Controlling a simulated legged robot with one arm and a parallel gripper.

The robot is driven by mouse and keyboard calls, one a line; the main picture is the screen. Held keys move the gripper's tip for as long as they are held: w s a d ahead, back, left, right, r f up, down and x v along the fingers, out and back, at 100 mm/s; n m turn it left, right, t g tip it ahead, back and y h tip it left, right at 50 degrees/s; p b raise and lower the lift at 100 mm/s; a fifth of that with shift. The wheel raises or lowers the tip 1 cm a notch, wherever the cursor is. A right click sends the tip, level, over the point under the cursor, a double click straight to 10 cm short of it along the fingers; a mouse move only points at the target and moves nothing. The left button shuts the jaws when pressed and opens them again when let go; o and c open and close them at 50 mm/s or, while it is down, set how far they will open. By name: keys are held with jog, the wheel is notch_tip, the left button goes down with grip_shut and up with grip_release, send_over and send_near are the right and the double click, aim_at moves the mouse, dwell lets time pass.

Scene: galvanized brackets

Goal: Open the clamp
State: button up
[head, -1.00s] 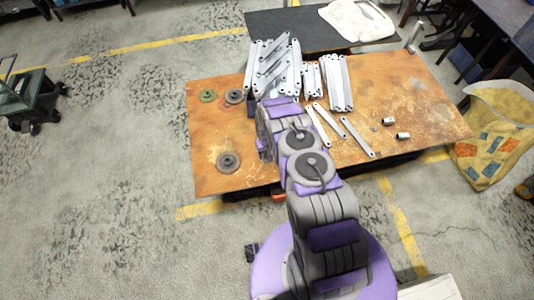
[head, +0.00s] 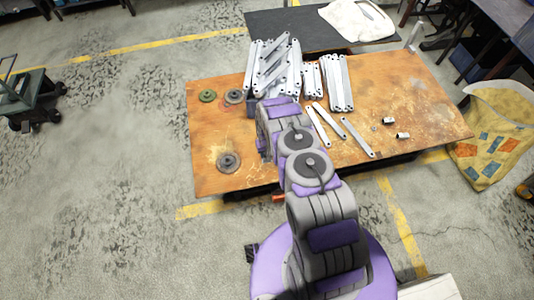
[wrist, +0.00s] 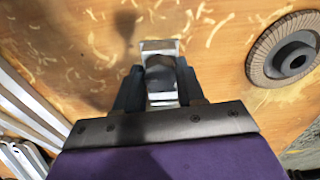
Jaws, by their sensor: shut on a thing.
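In the wrist view my gripper (wrist: 160,86) has its two dark fingers shut on a small piece, silver at its ends and dark in the middle, which I take to be part of the clamp (wrist: 160,46). The piece is over the orange-brown tabletop. In the head view my arm hides the gripper and most of the clamp. A small orange piece (head: 279,198) shows beside my arm at the table's front edge; I cannot tell for sure whether it belongs to the clamp.
The table (head: 420,95) carries a stack of galvanized brackets (head: 272,70), loose bars (head: 357,137) and several discs. One disc (head: 228,162) lies near the front left; a disc is close right of my gripper in the wrist view (wrist: 288,52). A yellow patterned bag (head: 490,140) stands at right.

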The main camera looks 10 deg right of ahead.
jog(key=shift+c, duration=0.5)
jog(key=n, duration=0.3)
jog(key=shift+n, duration=0.4)
jog(key=n, duration=0.5)
jog(key=shift+w, duration=0.1)
jog(key=n, duration=0.4)
jog(key=shift+n, duration=0.4)
jog(key=n, duration=0.4)
jog(key=shift+b, duration=0.4)
